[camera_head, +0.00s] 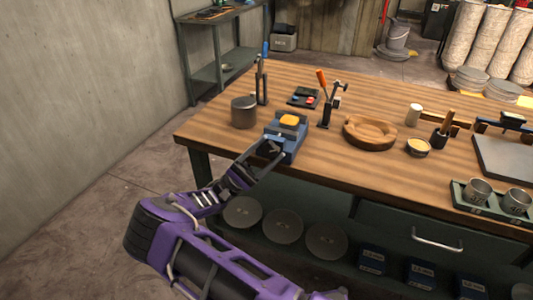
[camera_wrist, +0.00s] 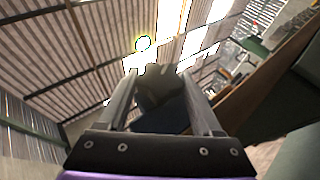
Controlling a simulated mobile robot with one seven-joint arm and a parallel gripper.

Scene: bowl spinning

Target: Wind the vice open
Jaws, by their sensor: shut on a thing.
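The blue vice (camera_head: 288,137) stands at the near left edge of the wooden workbench, with a yellow-orange block (camera_head: 289,120) at its top. My gripper (camera_head: 262,158) is at the front of the vice, at its handle end. In the wrist view, my gripper (camera_wrist: 165,110) has its two fingers on either side of a dark, blocky part (camera_wrist: 160,88), which appears to be the vice handle. The fingers are shut on it. A dark blue part of the vice (camera_wrist: 160,122) shows below it. The handle's exact shape and the jaw gap are hard to make out.
A grey metal cylinder (camera_head: 244,112) stands left of the vice. Toggle clamps, one with an orange handle (camera_head: 321,78), stand behind it. A wooden bowl (camera_head: 370,132) is to the right. The bench edge and a drawer (camera_head: 430,222) lie below right.

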